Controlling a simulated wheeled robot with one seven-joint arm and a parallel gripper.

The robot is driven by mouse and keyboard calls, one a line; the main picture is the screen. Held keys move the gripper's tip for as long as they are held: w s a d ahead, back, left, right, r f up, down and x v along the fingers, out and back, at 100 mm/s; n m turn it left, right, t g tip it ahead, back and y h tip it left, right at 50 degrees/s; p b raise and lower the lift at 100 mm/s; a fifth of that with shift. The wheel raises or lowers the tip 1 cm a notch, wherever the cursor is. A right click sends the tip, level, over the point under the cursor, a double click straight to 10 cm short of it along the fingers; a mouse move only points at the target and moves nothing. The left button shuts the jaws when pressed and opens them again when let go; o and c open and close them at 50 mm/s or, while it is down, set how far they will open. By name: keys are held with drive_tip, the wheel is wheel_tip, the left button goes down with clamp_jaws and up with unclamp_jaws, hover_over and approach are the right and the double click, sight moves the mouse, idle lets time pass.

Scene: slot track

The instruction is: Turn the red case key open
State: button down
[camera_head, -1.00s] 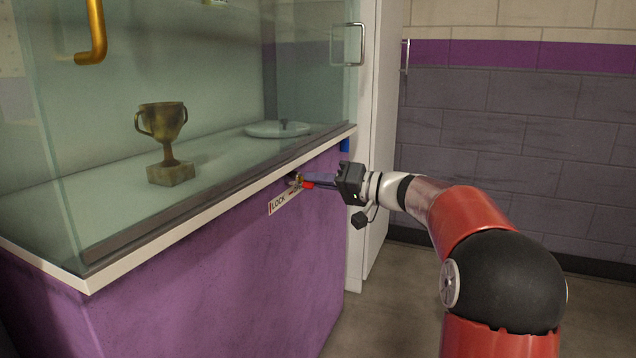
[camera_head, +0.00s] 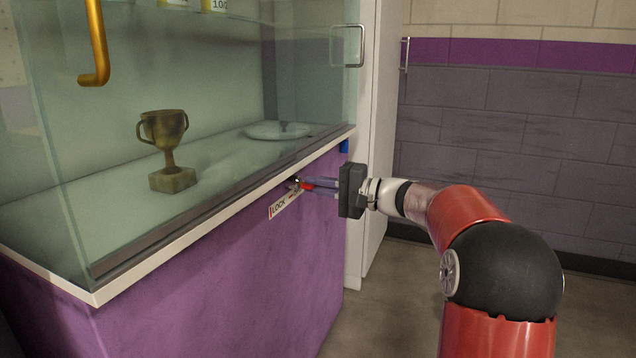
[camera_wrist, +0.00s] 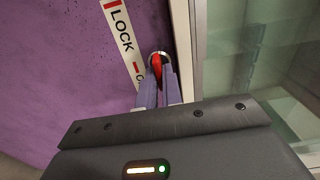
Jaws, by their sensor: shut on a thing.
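The red case key (camera_head: 306,185) sits in the round metal lock on the purple front of the display case (camera_head: 230,260), just under its pale ledge. My gripper (camera_head: 312,185) reaches it from the right, with its fingers shut on the key. In the wrist view the red key (camera_wrist: 157,68) shows between the two fingertips, in front of the metal lock ring (camera_wrist: 160,55). A white label reading LOCK (camera_wrist: 124,40) lies beside the lock. The rest of the label's text is partly hidden by the fingers. The fingers cover part of the key.
A glass cabinet stands on the case, with a bronze trophy (camera_head: 165,150) and a round glass plate (camera_head: 278,130) inside. A gold handle (camera_head: 98,45) is on the glass. A white cabinet side (camera_head: 375,150) stands close behind my gripper. Open floor lies to the right.

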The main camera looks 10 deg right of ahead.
idle(0.4)
drive_tip(key=c, duration=1.6)
unclamp_jaws()
drive_tip(key=shift+o, duration=0.2)
drive_tip(key=v, duration=0.8)
